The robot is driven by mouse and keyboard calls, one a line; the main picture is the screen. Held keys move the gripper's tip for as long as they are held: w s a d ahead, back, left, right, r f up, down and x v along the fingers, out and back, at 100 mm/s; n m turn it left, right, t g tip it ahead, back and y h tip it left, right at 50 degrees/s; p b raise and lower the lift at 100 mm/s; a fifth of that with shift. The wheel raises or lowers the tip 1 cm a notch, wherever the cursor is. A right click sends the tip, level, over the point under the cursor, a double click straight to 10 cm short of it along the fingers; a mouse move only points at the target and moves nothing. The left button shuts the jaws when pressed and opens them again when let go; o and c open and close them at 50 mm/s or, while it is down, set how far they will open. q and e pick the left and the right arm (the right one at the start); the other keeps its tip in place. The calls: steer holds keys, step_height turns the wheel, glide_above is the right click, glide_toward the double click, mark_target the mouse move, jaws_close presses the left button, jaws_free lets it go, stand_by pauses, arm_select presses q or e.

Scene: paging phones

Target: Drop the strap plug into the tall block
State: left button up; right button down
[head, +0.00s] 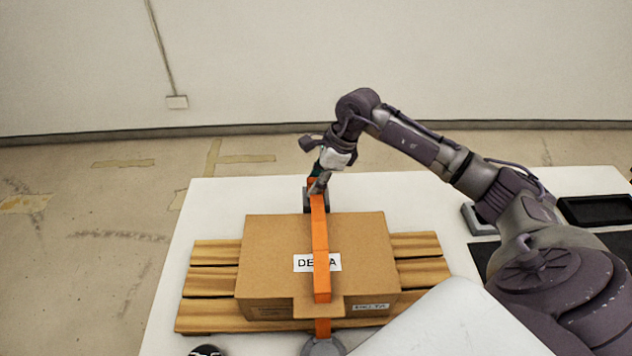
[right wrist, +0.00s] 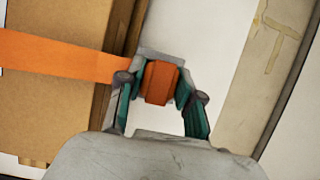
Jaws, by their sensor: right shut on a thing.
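The orange strap (head: 320,245) runs over the top of a cardboard box and hangs down its near side. At its far end is the orange strap plug (right wrist: 162,83). My right gripper (head: 317,188) is shut on the plug, with a finger on each side of it in the right wrist view (right wrist: 160,92). The grey tall block (head: 306,201) stands just behind the box, partly hidden by my gripper and the strap. In the right wrist view the grey block (right wrist: 150,54) shows right around the plug; I cannot tell how deep the plug sits. My left gripper is out of view.
The cardboard box (head: 270,235), labelled DELTA, sits on a wooden pallet (head: 208,281) on a white table (head: 216,200). A grey round piece (head: 323,347) is at the strap's near end. A black tray (head: 598,210) lies at the right. The table's far left is clear.

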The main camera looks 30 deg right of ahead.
steer(key=shift+f+b, duration=0.55)
steer(key=shift+f, duration=0.05)
steer(key=c, duration=1)
jaws_free()
steer(key=shift+c, duration=0.2)
steer(key=shift+r, duration=0.1)
steer(key=p+v, duration=0.4)
steer(key=v, duration=0.7)
steer(key=shift+p, duration=0.3)
steer(key=shift+s, duration=0.1)
